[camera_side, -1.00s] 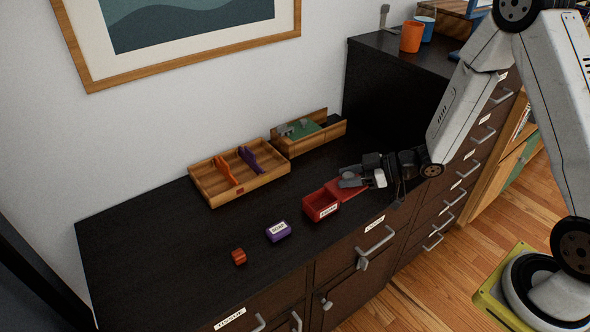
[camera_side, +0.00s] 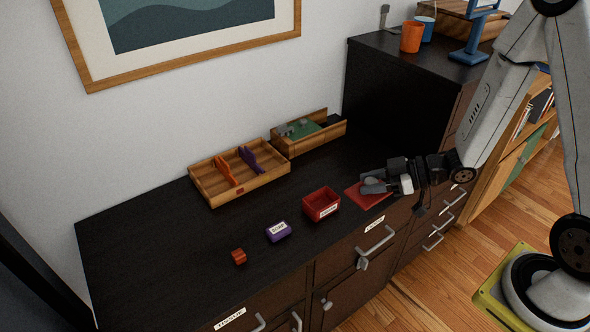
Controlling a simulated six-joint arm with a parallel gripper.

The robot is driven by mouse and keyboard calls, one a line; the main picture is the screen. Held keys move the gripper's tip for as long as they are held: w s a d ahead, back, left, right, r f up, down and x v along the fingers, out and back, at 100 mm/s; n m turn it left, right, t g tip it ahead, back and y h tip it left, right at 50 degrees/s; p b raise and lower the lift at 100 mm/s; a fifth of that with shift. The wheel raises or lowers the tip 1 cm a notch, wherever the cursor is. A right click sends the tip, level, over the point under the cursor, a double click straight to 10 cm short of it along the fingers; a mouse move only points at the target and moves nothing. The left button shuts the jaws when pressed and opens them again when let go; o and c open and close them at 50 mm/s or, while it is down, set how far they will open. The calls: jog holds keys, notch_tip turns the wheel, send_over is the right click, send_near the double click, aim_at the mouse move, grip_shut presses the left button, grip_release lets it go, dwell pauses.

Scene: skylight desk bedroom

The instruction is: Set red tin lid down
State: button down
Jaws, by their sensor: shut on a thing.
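The red tin lid (camera_side: 366,199) is a flat red square at the right of the dark cabinet top, close to its front edge. My gripper (camera_side: 372,184) is over the lid's right part and is shut on it, hiding that part. The lid looks low over the surface; I cannot tell whether it touches. The open red tin (camera_side: 321,204), with a white label on its front, stands just left of the lid, with a small gap between them.
A purple labelled box (camera_side: 278,232) and a small orange-red block (camera_side: 239,257) lie to the left. A wooden divided tray (camera_side: 213,199) and a wooden box with a green inside (camera_side: 327,134) stand at the back. Drawer handles (camera_side: 375,240) project from the cabinet front.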

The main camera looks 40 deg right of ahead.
jog(key=shift+w, duration=0.1)
jog(key=shift+w+d+m+t+h, duration=0.15)
jog(key=shift+w+m+t+h, duration=0.2)
jog(key=shift+w, duration=0.5)
jog(key=w+d+r+m+t+h, duration=0.2)
jog(key=w+r+m+t+h, duration=0.1)
jog(key=w+m+h, duration=0.5)
jog(key=shift+w+h, duration=0.45)
jog(key=shift+w, duration=0.6)
jog(key=shift+w+a, duration=0.1)
jog(key=shift+a, duration=0.05)
